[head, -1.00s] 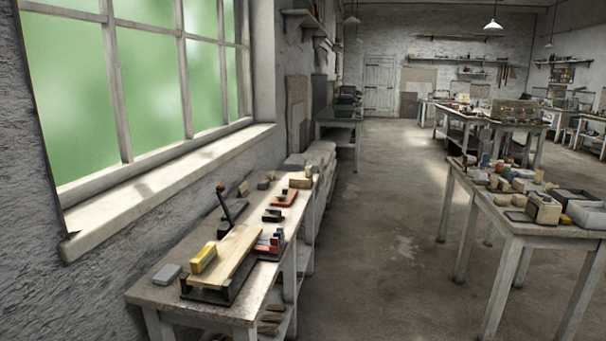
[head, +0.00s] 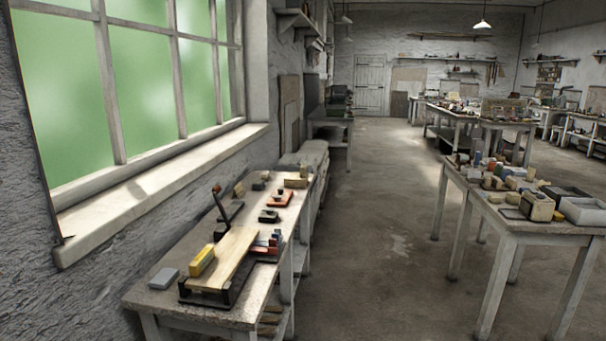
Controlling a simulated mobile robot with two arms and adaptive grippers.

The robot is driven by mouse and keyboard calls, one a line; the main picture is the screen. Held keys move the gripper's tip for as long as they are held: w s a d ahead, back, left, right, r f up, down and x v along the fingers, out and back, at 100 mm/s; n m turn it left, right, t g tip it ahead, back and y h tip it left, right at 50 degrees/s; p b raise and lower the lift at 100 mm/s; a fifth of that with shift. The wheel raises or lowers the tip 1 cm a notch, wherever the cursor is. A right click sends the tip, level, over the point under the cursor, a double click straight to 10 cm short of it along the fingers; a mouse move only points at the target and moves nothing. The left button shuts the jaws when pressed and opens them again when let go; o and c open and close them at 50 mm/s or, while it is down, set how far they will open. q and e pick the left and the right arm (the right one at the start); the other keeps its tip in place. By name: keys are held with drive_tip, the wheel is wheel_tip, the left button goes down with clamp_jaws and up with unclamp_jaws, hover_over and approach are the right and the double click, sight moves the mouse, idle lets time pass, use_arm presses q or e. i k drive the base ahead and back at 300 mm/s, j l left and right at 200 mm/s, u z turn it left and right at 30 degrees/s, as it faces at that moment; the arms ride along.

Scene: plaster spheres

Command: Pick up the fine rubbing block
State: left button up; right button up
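Several small blocks lie on the long bench (head: 232,312) under the window. A grey block (head: 164,278) lies flat at its near left end. A yellow block with a paler side (head: 202,260) rests on a pale wooden board (head: 230,257), which sits in a dark frame. Red and blue-grey small blocks (head: 268,243) are beside the board's right side. Farther back are a dark block (head: 269,216) and an orange-red piece with a dark top (head: 280,199). I cannot tell which one is the fine rubbing block. Neither of my grippers is in view.
A second table (head: 520,228) on the right carries many small blocks, a beige box (head: 537,207) and grey trays (head: 585,211). Open concrete floor (head: 380,240) lies between it and the bench. More worktables stand farther back. A dark lever (head: 221,205) rises from the bench.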

sight(259, 184)
drive_tip(key=i+l+z, duration=0.25)
drive_tip(key=i, duration=0.2)
drive_tip(key=i+l+z, duration=0.25)
drive_tip(key=i, duration=0.25)
drive_tip(key=i+l+z, duration=0.25)
drive_tip(key=i, duration=0.3)
drive_tip(key=i+l+u, duration=0.15)
drive_tip(key=i+u, duration=0.3)
drive_tip(key=i, duration=1.55)
drive_tip(key=i+u, duration=0.45)
drive_tip(key=i, duration=0.15)
drive_tip(key=i+l+u, duration=0.15)
drive_tip(key=i+u, duration=0.9)
